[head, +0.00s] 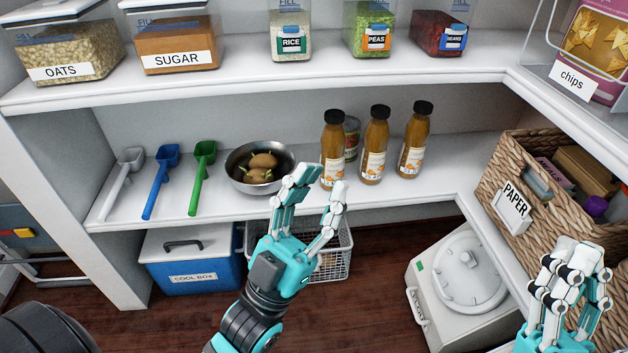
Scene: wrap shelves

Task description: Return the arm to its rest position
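My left gripper (321,181) is open and empty, with its fingers pointing up in front of the middle shelf's front edge. It is just right of and in front of a metal bowl (240,160) holding brown potato-like items (262,162), and below the orange bottles (332,150). Whether it touches the shelf edge cannot be told. My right gripper (577,250) is at the lower right, in front of the wicker basket labelled PAPER (490,185). Its fingers look close together, and their opening cannot be made out.
White, blue and green scoops (203,175) lie left of the bowl. A can (352,138) stands behind the bottles. Labelled containers line the upper shelf (240,72). Below are a blue cool box (190,270), a wire basket (335,262) and a white lidded appliance (470,275). Floor shows between the grippers.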

